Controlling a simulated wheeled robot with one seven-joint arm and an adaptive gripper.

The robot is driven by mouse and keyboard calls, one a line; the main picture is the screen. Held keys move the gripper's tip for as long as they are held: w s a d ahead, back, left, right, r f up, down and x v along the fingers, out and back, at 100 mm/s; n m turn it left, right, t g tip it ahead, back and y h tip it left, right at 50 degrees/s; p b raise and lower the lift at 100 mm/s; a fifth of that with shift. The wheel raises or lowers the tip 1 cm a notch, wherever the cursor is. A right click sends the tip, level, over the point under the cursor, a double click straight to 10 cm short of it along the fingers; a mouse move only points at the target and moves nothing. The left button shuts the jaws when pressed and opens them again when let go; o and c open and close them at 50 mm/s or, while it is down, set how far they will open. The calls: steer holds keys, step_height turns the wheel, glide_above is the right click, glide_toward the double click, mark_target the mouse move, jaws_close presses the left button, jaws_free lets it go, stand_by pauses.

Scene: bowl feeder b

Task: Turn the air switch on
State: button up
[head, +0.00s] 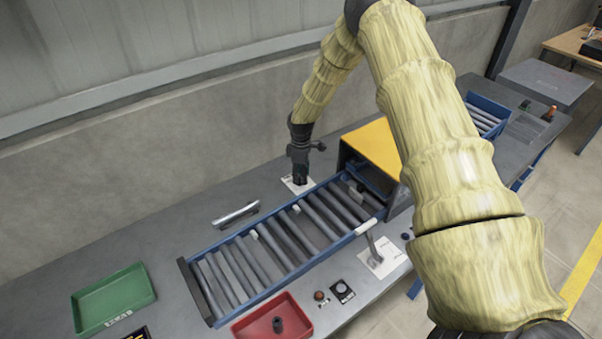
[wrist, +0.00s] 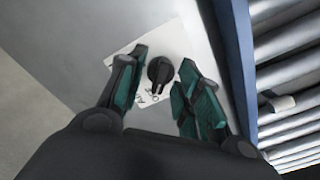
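The air switch (wrist: 160,71) is a black rotary knob on a white label plate (wrist: 150,45) in the wrist view. My gripper (wrist: 160,85) is open, with one teal-padded finger on each side of the knob. Gaps show between the fingers and the knob, so I see no grip on it. In the head view, my gripper (head: 300,180) points down over the white plate (head: 291,186) on the bench behind the roller conveyor. The knob itself is hidden there by my gripper.
The blue-framed roller conveyor (head: 222,320) runs beside the plate, into a yellow-topped housing (head: 375,147). A silver handle (head: 236,214) lies to the left. The wall (head: 150,160) is behind.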

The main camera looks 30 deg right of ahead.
steer(key=shift+s, duration=0.15)
steer(key=shift+f, duration=0.1)
steer(key=shift+c, duration=0.4)
jaws_close()
